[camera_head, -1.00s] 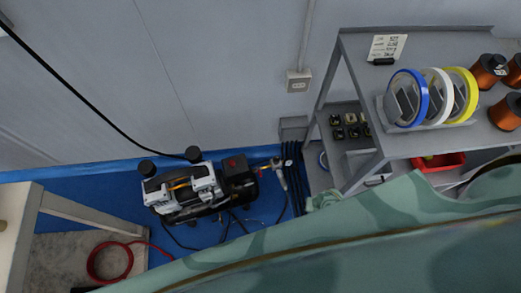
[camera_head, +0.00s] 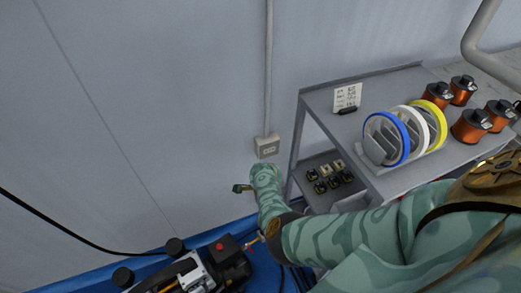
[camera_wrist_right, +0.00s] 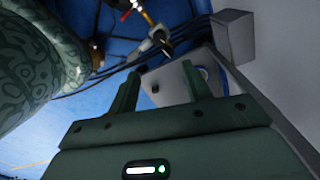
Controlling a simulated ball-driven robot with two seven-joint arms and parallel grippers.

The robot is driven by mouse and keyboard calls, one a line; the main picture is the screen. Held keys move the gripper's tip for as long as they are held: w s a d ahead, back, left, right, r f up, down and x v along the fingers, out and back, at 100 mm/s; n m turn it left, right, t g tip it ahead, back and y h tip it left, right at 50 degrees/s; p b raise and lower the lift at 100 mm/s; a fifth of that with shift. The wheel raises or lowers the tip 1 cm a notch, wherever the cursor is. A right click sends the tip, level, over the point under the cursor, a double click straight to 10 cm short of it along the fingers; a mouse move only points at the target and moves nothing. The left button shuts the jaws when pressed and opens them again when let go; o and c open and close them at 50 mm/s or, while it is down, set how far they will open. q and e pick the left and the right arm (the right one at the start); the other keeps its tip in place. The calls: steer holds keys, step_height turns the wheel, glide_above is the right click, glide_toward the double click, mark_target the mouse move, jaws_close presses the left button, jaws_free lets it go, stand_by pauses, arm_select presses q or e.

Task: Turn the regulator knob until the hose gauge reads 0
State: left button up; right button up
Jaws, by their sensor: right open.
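The compressor (camera_head: 190,268) is at the bottom of the head view, cut by the frame edge, with a red part on its black box (camera_head: 234,258). A brass-coloured fitting (camera_head: 253,240) beside it is partly hidden by my right arm. The wrist view shows red and yellow fittings (camera_wrist_right: 128,8) and a silvery hose part (camera_wrist_right: 156,38) beyond the fingertips. I cannot tell which part is the regulator knob, and no gauge reading is legible. My right gripper (camera_wrist_right: 160,78) is open and empty, apart from these fittings. My left gripper is not in view.
A grey shelf cart (camera_head: 375,182) stands at right with coloured rings (camera_head: 404,136) and copper spools (camera_head: 470,127). A wall outlet (camera_head: 267,147) is behind my arm. A grey box (camera_wrist_right: 235,38) and a grey panel (camera_wrist_right: 180,82) lie close beyond the right gripper.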

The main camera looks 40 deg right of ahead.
steer(key=f+b, duration=0.7)
steer(key=f, duration=0.2)
steer(key=shift+s+f, duration=0.15)
steer(key=shift+s, duration=0.05)
step_height(320, 180, down, 6)
steer(key=b, duration=0.5)
steer(key=shift+w, duration=0.1)
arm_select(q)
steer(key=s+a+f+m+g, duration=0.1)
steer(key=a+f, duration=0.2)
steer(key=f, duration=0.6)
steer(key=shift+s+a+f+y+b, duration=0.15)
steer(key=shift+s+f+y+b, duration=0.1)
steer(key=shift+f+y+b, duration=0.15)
arm_select(e)
steer(key=shift+w+f, duration=0.1)
steer(key=shift+f, duration=0.3)
steer(key=c, duration=1)
